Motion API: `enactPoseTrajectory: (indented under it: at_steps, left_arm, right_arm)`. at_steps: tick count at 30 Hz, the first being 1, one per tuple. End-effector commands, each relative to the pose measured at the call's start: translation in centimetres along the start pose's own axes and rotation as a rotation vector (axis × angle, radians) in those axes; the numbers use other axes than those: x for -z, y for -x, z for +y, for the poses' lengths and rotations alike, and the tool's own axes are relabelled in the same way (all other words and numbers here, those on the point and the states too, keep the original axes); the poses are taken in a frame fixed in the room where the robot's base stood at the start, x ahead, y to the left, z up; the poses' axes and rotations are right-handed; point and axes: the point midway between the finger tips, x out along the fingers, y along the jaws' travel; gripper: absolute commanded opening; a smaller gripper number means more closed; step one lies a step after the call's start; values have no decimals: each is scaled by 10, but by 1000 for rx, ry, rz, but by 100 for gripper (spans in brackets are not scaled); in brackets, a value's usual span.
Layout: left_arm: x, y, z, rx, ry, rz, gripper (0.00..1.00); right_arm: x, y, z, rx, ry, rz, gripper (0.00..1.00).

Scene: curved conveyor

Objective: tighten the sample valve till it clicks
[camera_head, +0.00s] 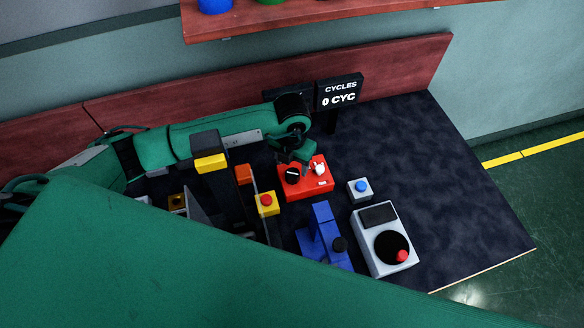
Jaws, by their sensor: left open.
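A red box (306,184) stands on the dark bench top, with a round black knob (292,176) on its left part and a small white knob (319,169) on its right part. No label tells which part is the sample valve. My left gripper (305,163) points down over the back of the red box, between the two knobs. It is open, and its fingers are small and partly dark. I cannot tell whether a finger touches either knob. My right gripper is not in view.
Right of the box are a blue-button box (361,189) and a grey unit (383,240) with a red-handled black dial. In front are a blue fixture (323,238) and a yellow red-button box (266,203). A cycles display (339,92) stands behind. The bench's right side is clear.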

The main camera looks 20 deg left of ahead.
Motion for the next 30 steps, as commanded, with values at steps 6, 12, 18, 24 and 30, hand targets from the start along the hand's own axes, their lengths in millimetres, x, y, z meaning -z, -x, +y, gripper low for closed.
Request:
enactPoseTrajectory:
  at_steps: [6, 12, 18, 24, 30]
  left_arm:
    - [0, -34, 0, 0, 1, 2, 59]
    - [0, -47, 0, 0, 0, 0, 59]
    - [0, -48, 0, 0, 0, -1, 59]
    - [0, -48, 0, 0, 0, -1, 33]
    - [0, -48, 0, 0, -3, -1, 14]
  right_arm:
    - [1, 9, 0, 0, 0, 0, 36]
    - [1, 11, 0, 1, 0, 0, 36]
    - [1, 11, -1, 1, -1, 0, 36]
    - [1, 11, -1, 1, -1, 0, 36]
    - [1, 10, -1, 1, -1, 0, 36]
